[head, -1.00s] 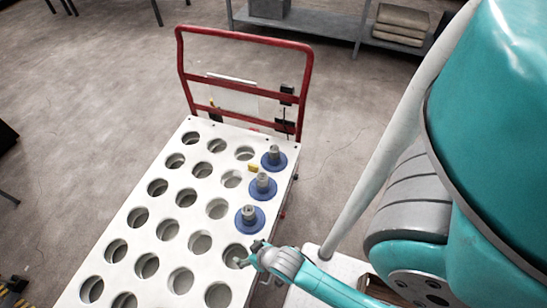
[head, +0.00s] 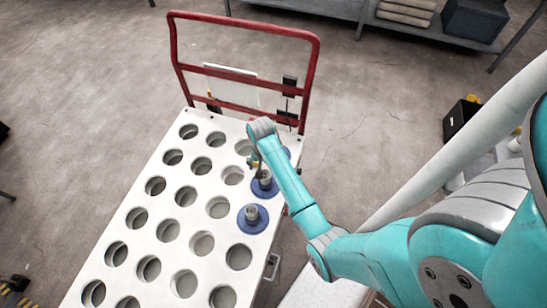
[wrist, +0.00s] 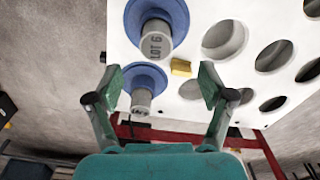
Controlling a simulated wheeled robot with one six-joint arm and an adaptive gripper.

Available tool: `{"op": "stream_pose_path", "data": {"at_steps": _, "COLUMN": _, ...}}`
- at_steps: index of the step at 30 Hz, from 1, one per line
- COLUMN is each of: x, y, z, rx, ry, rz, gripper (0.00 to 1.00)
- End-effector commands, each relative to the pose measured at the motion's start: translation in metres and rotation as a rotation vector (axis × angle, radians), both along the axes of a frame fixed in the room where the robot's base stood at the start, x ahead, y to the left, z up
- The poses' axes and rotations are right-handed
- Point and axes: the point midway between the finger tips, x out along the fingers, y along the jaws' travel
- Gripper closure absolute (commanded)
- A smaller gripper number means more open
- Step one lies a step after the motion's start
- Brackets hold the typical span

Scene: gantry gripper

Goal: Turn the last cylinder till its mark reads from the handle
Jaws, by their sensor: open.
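Grey cylinders on blue round flanges stand in the right column of a white holed board (head: 130,190). The near cylinder (head: 252,213) and middle cylinder (head: 264,179) show in the head view. My arm hides the one nearest the handle, except for a blue flange edge (head: 287,152).
A small yellow block (wrist: 181,67) lies on the board between the middle and last cylinders. The red push handle (head: 245,28) rises at the board's far end. The other holes are empty. Shelving (head: 345,27) stands at the back.

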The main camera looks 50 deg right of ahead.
Motion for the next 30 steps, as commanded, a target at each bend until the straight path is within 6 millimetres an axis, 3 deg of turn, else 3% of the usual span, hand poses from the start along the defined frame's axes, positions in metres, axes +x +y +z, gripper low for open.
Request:
{"op": "stream_pose_path", "data": {"at_steps": 3, "x": 0.003, "y": -0.005, "z": 0.004, "rx": 0.008, "ry": 0.017, "rz": -0.013, "gripper": 0.19}}
{"op": "stream_pose_path", "data": {"at_steps": 8, "x": 0.003, "y": -0.005, "z": -0.006, "rx": 0.01, "ry": 0.022, "rz": -0.014, "gripper": 0.19}}
{"op": "stream_pose_path", "data": {"at_steps": 21, "x": 0.002, "y": -0.004, "z": -0.075, "rx": 0.009, "ry": 0.02, "rz": -0.013, "gripper": 0.19}}
{"op": "stream_pose_path", "data": {"at_steps": 30, "x": 0.003, "y": -0.005, "z": -0.101, "rx": 0.009, "ry": 0.019, "rz": -0.013, "gripper": 0.19}}
